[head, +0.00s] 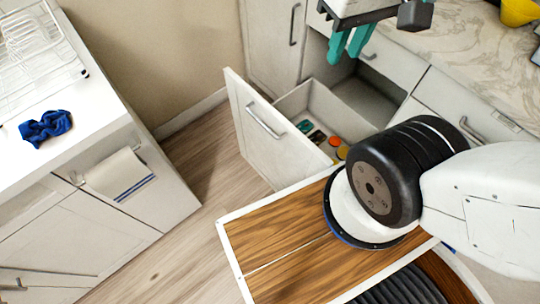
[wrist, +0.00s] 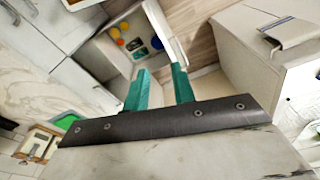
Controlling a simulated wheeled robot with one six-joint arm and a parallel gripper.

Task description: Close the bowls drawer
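The drawer (head: 265,135) stands pulled out of the lower cabinets in the head view, with a white front and a bar handle (head: 263,121). Small round coloured items, yellow, orange and dark, lie inside it. The open drawer also shows in the wrist view (wrist: 103,52), beyond the fingers at the upper left. My gripper (head: 346,56) has teal fingers and appears above the back part of the drawer in the head view. In the wrist view my gripper (wrist: 160,70) has its fingers apart with nothing between them. Contact with the drawer is not visible.
A marble counter (head: 460,50) runs above the cabinets at the right. At the left stands a white counter (head: 85,105) with a dish rack (head: 35,50), a blue cloth (head: 46,126) and a hanging towel (head: 120,174). Wood floor (head: 200,165) lies clear between.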

